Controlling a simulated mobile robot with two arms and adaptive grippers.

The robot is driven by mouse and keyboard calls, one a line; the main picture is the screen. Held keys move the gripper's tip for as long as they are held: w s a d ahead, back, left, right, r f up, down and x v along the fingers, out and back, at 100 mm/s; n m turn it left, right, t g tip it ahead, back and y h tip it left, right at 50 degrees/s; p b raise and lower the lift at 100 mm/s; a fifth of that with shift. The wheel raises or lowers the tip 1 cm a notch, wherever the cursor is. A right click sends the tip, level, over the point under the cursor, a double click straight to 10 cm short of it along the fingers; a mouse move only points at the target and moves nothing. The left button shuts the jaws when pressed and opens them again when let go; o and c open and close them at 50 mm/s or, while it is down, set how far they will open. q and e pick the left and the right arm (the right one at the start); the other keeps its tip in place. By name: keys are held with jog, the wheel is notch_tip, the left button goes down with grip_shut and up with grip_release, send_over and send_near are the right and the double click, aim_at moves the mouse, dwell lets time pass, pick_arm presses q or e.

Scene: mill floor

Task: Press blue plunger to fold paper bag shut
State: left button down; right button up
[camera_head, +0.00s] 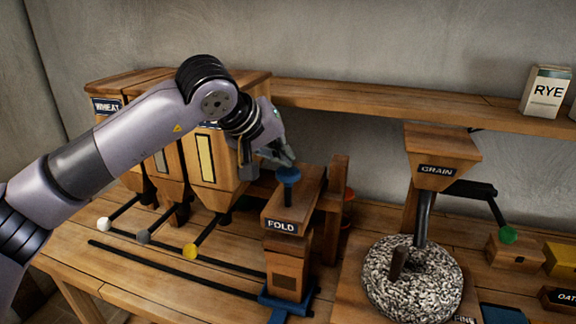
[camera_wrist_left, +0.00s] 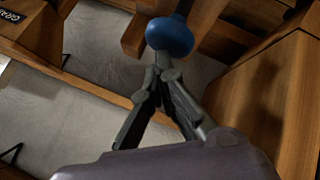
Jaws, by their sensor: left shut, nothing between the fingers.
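The blue plunger (camera_head: 288,175) is a round knob on top of the wooden station marked FOLD (camera_head: 281,225). It also shows in the left wrist view (camera_wrist_left: 170,36), just beyond my fingertips. My left gripper (camera_head: 288,162) is shut and empty, with its tips right at the knob; I cannot tell whether they touch it. The fingers meet at the tips in the left wrist view (camera_wrist_left: 160,68). A brown upright block, which looks like the paper bag (camera_head: 287,262), stands under the FOLD head on a blue base (camera_head: 285,303). Its top is hidden. My right gripper is not in view.
Wooden hoppers (camera_head: 215,165), one group marked WHEAT, stand behind my left arm, with white, grey and yellow lever knobs (camera_head: 190,250) in front. To the right are a GRAIN hopper (camera_head: 437,150), a green-knobbed crank (camera_head: 508,234) and a speckled millstone (camera_head: 376,282). A shelf (camera_head: 400,105) runs behind.

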aim_at(284, 169)
pick_arm(q)
jog(key=shift+f+b, duration=1.2)
jog(key=shift+f, duration=0.3)
dwell(0.8)
dwell(0.4)
jog(key=shift+r+p, duration=1.55)
jog(key=shift+r, duration=1.05)
notch_tip(284, 169, up, 5)
jog(key=p, duration=0.3)
jog(key=shift+f, duration=0.1)
